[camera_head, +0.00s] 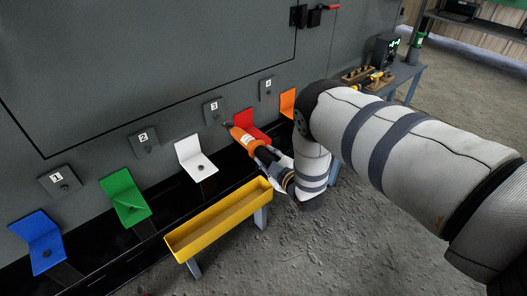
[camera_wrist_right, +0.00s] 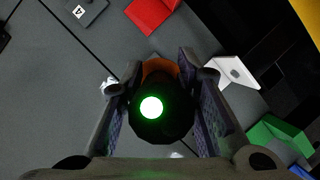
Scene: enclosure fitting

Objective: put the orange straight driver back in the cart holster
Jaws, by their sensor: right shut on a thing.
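The orange straight driver (camera_head: 243,141) is held in my right gripper (camera_head: 264,158), in front of the grey wall. Its tip points up and left, close to the plate marked 3 (camera_head: 214,111); I cannot tell whether it touches. In the right wrist view, the fingers (camera_wrist_right: 157,84) are closed on both sides of the driver's dark body (camera_wrist_right: 160,130), which shows a lit green round end. The cart (camera_head: 405,76) stands at the back right, with a brown holster block (camera_head: 353,76) on its top. My left gripper is out of view.
Blue (camera_head: 36,240), green (camera_head: 125,198), white (camera_head: 195,157), red (camera_head: 247,123) and orange (camera_head: 287,102) brackets line the wall's foot. A yellow trough (camera_head: 220,222) stands in front. Another orange-yellow tool (camera_head: 377,80) and a dark box with green lights (camera_head: 385,50) are on the cart.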

